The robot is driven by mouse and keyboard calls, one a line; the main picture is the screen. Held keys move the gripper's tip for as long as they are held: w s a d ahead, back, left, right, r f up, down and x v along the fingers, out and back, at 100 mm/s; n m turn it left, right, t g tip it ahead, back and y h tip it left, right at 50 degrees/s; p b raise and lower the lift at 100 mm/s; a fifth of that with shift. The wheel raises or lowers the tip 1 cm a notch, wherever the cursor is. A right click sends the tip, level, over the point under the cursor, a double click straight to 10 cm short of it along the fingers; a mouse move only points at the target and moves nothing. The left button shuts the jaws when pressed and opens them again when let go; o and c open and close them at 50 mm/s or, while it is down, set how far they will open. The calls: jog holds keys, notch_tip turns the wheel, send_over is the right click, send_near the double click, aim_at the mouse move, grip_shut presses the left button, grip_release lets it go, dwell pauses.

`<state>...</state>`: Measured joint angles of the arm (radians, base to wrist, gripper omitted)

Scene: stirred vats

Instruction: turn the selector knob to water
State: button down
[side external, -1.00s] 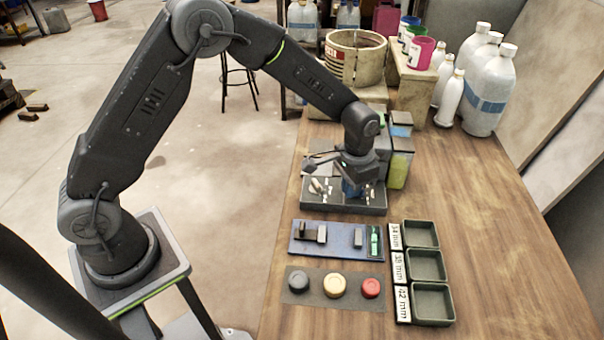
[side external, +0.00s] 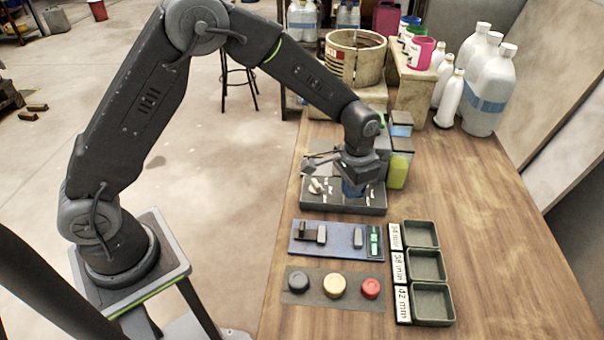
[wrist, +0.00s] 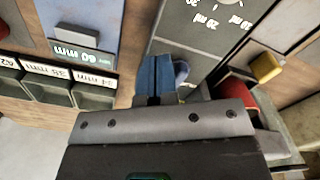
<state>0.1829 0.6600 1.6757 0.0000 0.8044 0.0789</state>
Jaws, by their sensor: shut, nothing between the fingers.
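A dark control panel (side external: 324,202) with white markings lies on the bench under my gripper. A pale lever-shaped knob (side external: 317,186) shows on its left half. My gripper (side external: 353,190) is over the right half, its blue fingers shut with nothing between them. In the wrist view my fingers (wrist: 154,78) point down at the panel's edge. A rounded grey-blue part (wrist: 181,72), perhaps a knob, shows just behind them, mostly hidden. Markings in ml (wrist: 218,20) are on the panel there. I cannot make out a water label or which way the knob points.
A blue plate with sliders (side external: 340,241) and a plate with black, yellow and red buttons (side external: 318,298) lie in front. Green trays (side external: 432,303) stand to their right. A yellow-green container (side external: 398,170) stands close to the right of my gripper.

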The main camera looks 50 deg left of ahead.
jog(key=shift+r, duration=2.7)
jog(key=s+a+r+t, duration=0.1)
jog(key=s+a+r, duration=0.2)
jog(key=s+r, duration=0.35)
jog(key=s+a+r+n+t, duration=0.1)
jog(key=s+r, duration=0.3)
jog(key=s, duration=0.5)
jog(key=s+a+r+n+t, duration=0.2)
jog(key=s+a+r+t, duration=0.1)
jog(key=s, duration=0.6)
notch_tip(320, 180, up, 2)
jog(key=shift+s+a+r+t, duration=0.1)
jog(key=shift+s+a+t, duration=0.2)
jog(key=shift+a, duration=0.45)
